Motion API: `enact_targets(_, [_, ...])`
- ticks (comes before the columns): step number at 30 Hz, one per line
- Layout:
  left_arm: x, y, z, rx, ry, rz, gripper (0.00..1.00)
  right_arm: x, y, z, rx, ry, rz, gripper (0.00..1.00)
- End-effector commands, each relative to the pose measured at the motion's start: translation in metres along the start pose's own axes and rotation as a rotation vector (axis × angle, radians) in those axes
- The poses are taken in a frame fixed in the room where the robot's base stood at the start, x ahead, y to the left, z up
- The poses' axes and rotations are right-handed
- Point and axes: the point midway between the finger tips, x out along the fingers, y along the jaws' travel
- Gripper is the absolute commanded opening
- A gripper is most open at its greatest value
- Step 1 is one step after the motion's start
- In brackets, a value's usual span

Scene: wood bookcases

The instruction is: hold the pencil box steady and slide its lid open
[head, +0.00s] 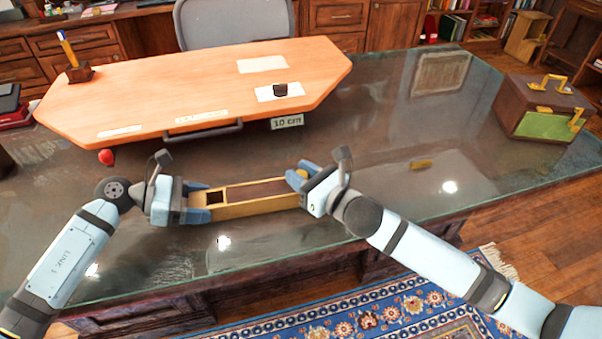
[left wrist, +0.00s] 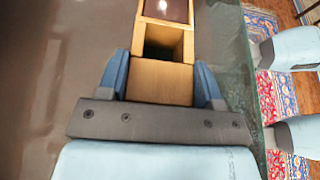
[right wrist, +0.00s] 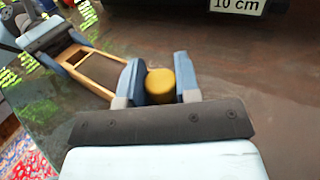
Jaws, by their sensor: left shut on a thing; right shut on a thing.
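The pencil box (head: 255,208) is a long light-wood box lying on the dark glassy desktop. Its brown lid (head: 262,189) covers most of the top, and a small open gap (left wrist: 163,42) shows at the left end. My left gripper (head: 197,203) is shut on that left end, with one finger on each side in the left wrist view (left wrist: 165,82). My right gripper (head: 303,175) is at the box's right end, shut on a round yellow knob (right wrist: 160,84). The right fingers hide how the knob joins the lid.
A tan wooden board (head: 190,90) with paper labels and a pencil stand (head: 78,72) lies behind the box. A "10 cm" sign (head: 287,122), a red ball (head: 106,157) and a small brass piece (head: 420,163) are nearby. A brown chest (head: 525,100) stands right. The desk's front edge is close.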

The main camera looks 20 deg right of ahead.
Motion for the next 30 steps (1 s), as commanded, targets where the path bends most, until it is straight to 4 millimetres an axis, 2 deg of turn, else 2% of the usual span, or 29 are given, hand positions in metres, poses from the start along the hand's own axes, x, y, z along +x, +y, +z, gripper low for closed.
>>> enact_targets(5, [0.0, 0.0, 0.0, 0.0, 0.0, 0.001, 0.27, -0.007, -0.01, -0.001, -0.003, 0.001, -0.002, 0.0])
enact_targets(8, [0.0, 0.0, 0.0, -0.001, 0.0, 0.001, 0.27, -0.018, -0.028, -0.002, -0.005, 0.004, -0.003, 0.0])
enact_targets(15, [0.0, 0.0, 0.0, -0.001, 0.0, 0.001, 0.27, -0.056, -0.084, -0.002, -0.005, 0.005, -0.004, 0.0])
enact_targets(18, [0.0, 0.0, 0.0, -0.001, 0.0, 0.001, 0.27, -0.066, -0.1, -0.002, -0.003, 0.003, -0.004, 0.0])
enact_targets(23, [0.0, 0.0, 0.0, 0.0, 0.0, 0.001, 0.27, -0.074, -0.111, -0.001, -0.001, 0.002, -0.001, 0.0])
enact_targets(30, [-0.001, 0.0, 0.0, 0.0, 0.0, 0.001, 0.27, -0.074, -0.111, -0.001, 0.0, 0.001, 0.0, 0.0])
